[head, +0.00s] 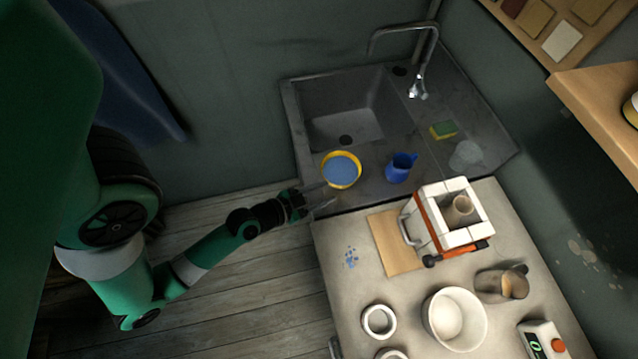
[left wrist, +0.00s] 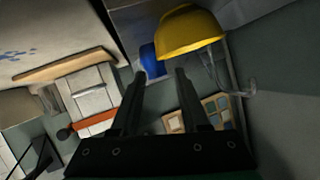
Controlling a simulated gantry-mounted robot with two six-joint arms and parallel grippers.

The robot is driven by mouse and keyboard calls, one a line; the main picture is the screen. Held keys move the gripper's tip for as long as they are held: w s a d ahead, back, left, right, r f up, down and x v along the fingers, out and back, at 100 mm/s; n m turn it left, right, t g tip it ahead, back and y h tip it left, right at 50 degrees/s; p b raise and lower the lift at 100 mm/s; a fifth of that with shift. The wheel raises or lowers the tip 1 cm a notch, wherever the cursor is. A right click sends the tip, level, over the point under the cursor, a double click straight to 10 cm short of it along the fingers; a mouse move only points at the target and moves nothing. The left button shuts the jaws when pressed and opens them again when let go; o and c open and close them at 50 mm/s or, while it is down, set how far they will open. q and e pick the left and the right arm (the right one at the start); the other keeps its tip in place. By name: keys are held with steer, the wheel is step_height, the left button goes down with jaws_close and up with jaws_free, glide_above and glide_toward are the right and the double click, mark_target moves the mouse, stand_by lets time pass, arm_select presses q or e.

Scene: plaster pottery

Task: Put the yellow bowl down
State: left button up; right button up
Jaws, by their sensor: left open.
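The yellow bowl (head: 341,185) has a blue inside and is upright at the front left of the grey sink counter (head: 375,195), beside the basin. My left gripper (head: 328,194) is open, with its fingers just in front of the bowl and nothing seen between them. In the left wrist view, the bowl (left wrist: 190,32) shows beyond the tips of my left gripper (left wrist: 160,74), near the right finger. I cannot tell whether a fingertip touches it. My right gripper is not in view.
A blue jug (head: 400,168) stands right of the bowl. A sponge (head: 443,130) and a clear vessel (head: 466,156) are farther right. A small kiln (head: 447,218) and white pots (head: 455,318) stand on the pale table (head: 345,285). The sink basin (head: 345,110) looks empty.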

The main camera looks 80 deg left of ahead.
arm_select(q)
steer(key=shift+v, duration=0.8)
steer(key=w+d+r+m+t+h, duration=0.1)
steer(key=w+r+t, duration=0.2)
steer(key=w+r, duration=0.55)
steer(key=w+d+r+m+t+h, duration=0.15)
steer(key=w+r, duration=0.35)
steer(key=r, duration=0.6)
steer(key=w+d+r+m+t+h, duration=0.1)
steer(key=w+r+t, duration=0.3)
steer(key=w+r, duration=0.45)
steer(key=s+d+r+t+h, duration=0.1)
steer(key=s+d+r+t, duration=0.1)
steer(key=r, duration=0.9)
steer(key=s+d+r+t+h, duration=0.1)
steer(key=d+r, duration=0.4)
steer(key=r, duration=0.6)
steer(key=s+d+r+t+h, duration=0.2)
steer(key=s+d+r+t, duration=0.1)
steer(key=r, duration=0.8)
steer(key=shift+s+d+r+n, duration=0.3)
steer(key=shift+d+r+n, duration=0.15)
steer(key=shift+d, duration=0.2)
steer(key=shift+t, duration=0.25)
